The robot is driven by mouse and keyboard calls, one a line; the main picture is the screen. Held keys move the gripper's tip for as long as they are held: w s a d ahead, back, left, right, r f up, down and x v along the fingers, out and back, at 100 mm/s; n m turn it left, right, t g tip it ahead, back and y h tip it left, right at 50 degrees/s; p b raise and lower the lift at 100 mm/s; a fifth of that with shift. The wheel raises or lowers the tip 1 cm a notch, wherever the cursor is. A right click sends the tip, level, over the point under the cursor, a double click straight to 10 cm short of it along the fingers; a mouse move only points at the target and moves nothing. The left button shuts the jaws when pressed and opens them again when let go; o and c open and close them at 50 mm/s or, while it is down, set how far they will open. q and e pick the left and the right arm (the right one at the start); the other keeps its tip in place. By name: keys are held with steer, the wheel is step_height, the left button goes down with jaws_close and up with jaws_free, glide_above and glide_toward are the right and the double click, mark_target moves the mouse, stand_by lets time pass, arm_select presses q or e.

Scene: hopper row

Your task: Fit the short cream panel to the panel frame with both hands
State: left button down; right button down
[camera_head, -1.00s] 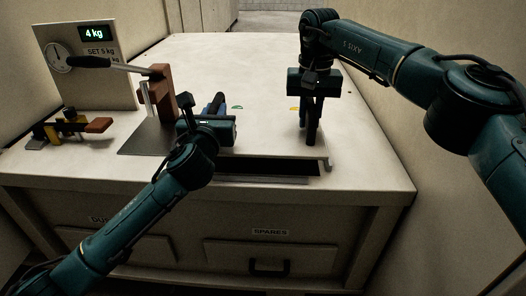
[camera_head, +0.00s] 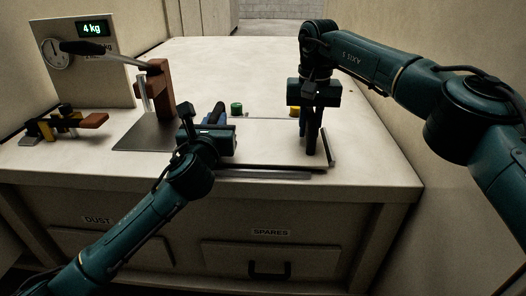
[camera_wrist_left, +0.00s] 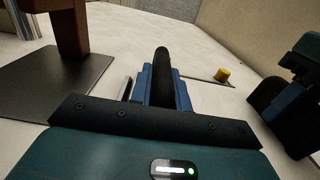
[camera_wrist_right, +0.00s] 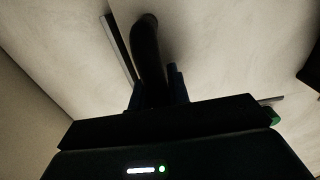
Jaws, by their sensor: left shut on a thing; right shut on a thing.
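The short cream panel (camera_head: 268,143) lies about level between my two grippers, its colour close to the bench top. My left gripper (camera_head: 216,116) is shut on its left black handle, which stands between blue fingers in the left wrist view (camera_wrist_left: 162,65). My right gripper (camera_head: 312,138) points down, shut on the right black handle, also in the right wrist view (camera_wrist_right: 148,55). The panel frame shows as a grey rail (camera_head: 262,174) along the near side and a dark-edged upright at the right (camera_head: 329,148). I cannot tell whether the panel touches the frame.
A green knob (camera_head: 236,108) and a yellow knob (camera_head: 294,111) stand behind the panel. A lever press (camera_head: 158,90) on a grey plate, a dial board reading 4 kg (camera_head: 92,62) and a small clamp (camera_head: 62,123) stand left. The back bench is clear.

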mark_target(311, 112)
arm_select(q)
steer(key=shift+w+a+f, duration=0.1)
steer(key=shift+a+f, duration=0.1)
steer(key=shift+f, duration=0.1)
arm_select(e)
steer(key=shift+w+d+f, duration=0.1)
steer(key=shift+d+f, duration=0.15)
steer(key=shift+f, duration=0.1)
arm_select(q)
steer(key=c, duration=1.8)
jaws_free()
steer(key=shift+f+b, duration=0.25)
steer(key=shift+b, duration=0.1)
arm_select(e)
steer(key=c, duration=1.8)
jaws_free()
steer(key=shift+f, duration=0.2)
arm_select(q)
steer(key=shift+o, duration=0.9)
steer(key=shift+r, duration=0.15)
arm_select(e)
steer(key=shift+o, duration=0.9)
steer(key=shift+r, duration=0.15)
arm_select(q)
steer(key=o, duration=0.3)
steer(key=shift+d, duration=0.15)
arm_select(e)
steer(key=shift+o, duration=1.4)
steer(key=shift+a, duration=0.2)
